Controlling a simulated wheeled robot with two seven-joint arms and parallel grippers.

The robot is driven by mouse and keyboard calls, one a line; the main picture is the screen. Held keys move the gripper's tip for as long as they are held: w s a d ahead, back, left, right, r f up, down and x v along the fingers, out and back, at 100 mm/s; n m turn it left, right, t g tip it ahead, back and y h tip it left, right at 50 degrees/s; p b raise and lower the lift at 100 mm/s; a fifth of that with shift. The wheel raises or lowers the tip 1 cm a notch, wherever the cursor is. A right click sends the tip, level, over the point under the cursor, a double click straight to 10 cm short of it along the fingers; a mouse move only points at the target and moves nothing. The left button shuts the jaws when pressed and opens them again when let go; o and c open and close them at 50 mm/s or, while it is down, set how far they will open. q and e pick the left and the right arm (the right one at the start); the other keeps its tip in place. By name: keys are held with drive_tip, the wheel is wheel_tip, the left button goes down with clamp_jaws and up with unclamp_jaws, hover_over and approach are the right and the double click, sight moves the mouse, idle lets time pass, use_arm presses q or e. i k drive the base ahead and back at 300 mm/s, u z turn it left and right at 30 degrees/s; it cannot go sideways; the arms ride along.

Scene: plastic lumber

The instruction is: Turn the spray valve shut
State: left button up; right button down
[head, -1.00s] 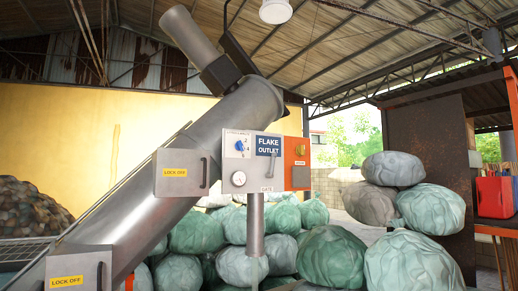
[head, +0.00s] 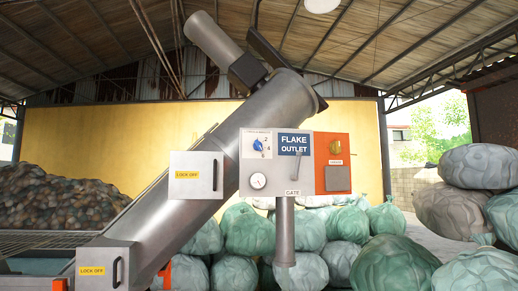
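A panel with a blue knob (head: 259,145) is mounted at the upper part of a slanted steel tube (head: 200,165). The small label above the knob is too small to read, so I cannot confirm that it is the spray valve. The knob's turn position is hard to make out. A round gauge (head: 258,181) sits below it. A grey lever (head: 297,166) is under the "FLAKE OUTLET" sign (head: 294,145), above a "GATE" label. Neither of my grippers shows in the head view.
Boxes marked "LOCK OFF" (head: 197,175) (head: 104,265) are on the tube. Green and grey bags (head: 390,262) are piled below and right. A flake heap (head: 60,197) is at left.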

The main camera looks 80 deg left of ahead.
sight(257, 146)
drive_tip(key=u, duration=0.8)
drive_tip(key=i, duration=0.95)
drive_tip(key=u, duration=0.95)
